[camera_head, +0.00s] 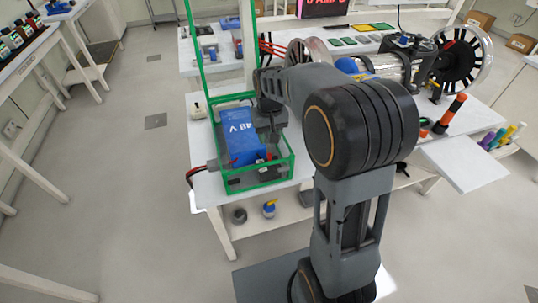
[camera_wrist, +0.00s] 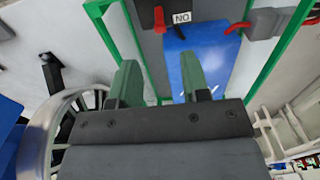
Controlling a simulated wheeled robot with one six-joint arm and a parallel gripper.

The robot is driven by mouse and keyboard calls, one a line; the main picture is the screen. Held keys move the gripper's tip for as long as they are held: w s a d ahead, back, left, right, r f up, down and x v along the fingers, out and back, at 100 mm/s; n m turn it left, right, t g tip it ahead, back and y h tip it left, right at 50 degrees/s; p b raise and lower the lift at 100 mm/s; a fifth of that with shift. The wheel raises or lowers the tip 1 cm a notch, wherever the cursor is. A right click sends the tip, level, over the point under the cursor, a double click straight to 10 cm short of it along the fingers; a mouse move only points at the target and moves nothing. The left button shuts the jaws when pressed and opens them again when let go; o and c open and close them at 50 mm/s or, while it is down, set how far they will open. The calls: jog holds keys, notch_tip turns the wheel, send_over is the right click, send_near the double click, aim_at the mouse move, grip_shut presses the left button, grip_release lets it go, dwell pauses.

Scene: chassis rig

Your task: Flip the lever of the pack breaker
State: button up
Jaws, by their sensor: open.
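A blue pack marked 48 V (camera_head: 238,135) sits inside a green open frame (camera_head: 262,185) on the white bench. In the wrist view the pack (camera_wrist: 215,55) shows past my fingers, with a dark grey part (camera_wrist: 205,10) beyond it bearing a white "NO" label. Small red pieces (camera_wrist: 159,19) stand by that part; I cannot tell which is the breaker lever. My gripper (camera_wrist: 163,82) is open and empty, its two green fingers apart and pointing toward the pack. In the head view my gripper (camera_head: 270,118) is over the pack's right side, partly hidden by my arm.
Green frame posts (camera_head: 198,50) rise around the pack. A grey connector (camera_wrist: 266,22) with a red cable is at its side. A clear-rimmed black wheel (camera_head: 460,60) and a black-and-orange cylinder (camera_head: 450,113) are to the right. Open floor lies left.

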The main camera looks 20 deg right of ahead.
aim_at(269, 154)
notch_tip(269, 154, down, 9)
jog(key=shift+r+b, duration=0.15)
jog(key=shift+b, duration=0.15)
grip_shut()
dwell(0.5)
